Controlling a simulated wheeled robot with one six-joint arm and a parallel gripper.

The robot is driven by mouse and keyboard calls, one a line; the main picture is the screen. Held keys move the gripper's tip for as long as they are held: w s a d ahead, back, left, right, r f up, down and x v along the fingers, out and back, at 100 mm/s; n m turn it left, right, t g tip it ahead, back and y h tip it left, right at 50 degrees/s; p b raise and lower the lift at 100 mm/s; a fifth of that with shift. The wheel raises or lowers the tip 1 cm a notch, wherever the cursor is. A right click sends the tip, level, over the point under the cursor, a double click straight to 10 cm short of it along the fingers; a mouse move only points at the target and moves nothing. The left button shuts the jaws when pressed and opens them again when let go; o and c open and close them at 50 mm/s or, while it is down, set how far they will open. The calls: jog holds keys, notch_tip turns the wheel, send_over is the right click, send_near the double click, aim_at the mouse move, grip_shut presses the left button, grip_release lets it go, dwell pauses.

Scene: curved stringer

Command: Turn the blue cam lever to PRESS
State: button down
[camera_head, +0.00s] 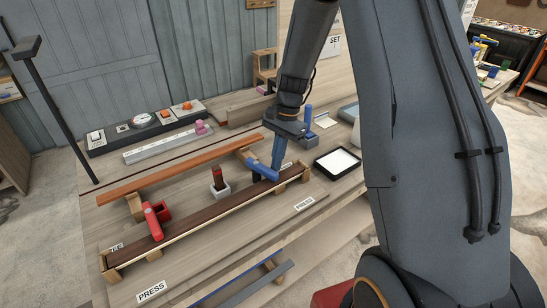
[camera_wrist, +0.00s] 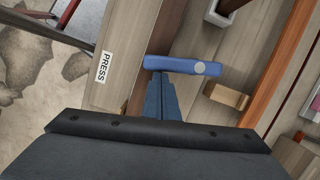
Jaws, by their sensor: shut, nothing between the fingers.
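The blue cam lever (camera_head: 262,168) sits near the right end of the long dark curved strip. In the wrist view the lever (camera_wrist: 180,65) lies crosswise, with a pale round spot near its right end. My gripper (camera_head: 276,166) points down at the lever with its fingers shut and empty. In the wrist view the fingertips (camera_wrist: 158,78) are right beside the lever's left part; whether they touch it I cannot tell. A PRESS label (camera_head: 305,203) is on the bench edge near this lever, and it also shows in the wrist view (camera_wrist: 103,67).
A red lever (camera_head: 155,218) stands at the strip's left end, with another PRESS label (camera_head: 152,291) in front. A white block with a dark upright piece (camera_head: 219,184) stands between the strip and an orange-brown rail (camera_head: 180,171). A black-rimmed tray (camera_head: 338,162) lies right of my gripper.

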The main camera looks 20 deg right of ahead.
jog(key=shift+s+a, duration=0.5)
jog(key=shift+s, duration=0.05)
jog(key=shift+s+a, duration=0.1)
dwell(0.3)
jog(key=shift+d, duration=0.55)
jog(key=d, duration=0.1)
jog(key=w+d, duration=0.1)
jog(key=d+r, duration=0.1)
jog(key=shift+w+d+r, duration=0.1)
jog(key=shift+w+d, duration=0.15)
jog(key=shift+w, duration=0.15)
jog(key=s+b+v, duration=0.1)
jog(key=b+v, duration=0.2)
jog(key=v, duration=0.5)
jog(key=shift+w+r, duration=0.15)
jog(key=shift+r, duration=0.2)
jog(key=s+a+f+n+t+h+b, duration=0.1)
jog(key=s+a+f+n, duration=0.1)
jog(key=s+n, duration=0.3)
jog(key=s+a+f+n+t+h+b, duration=0.1)
jog(key=s+a+f+n, duration=0.2)
jog(key=s, duration=1.1)
jog(key=a+n, duration=0.1)
jog(key=n, duration=0.2)
jog(key=shift+f+n+t, duration=0.3)
jog(key=shift+t, duration=0.1)
jog(key=shift+a, duration=0.1)
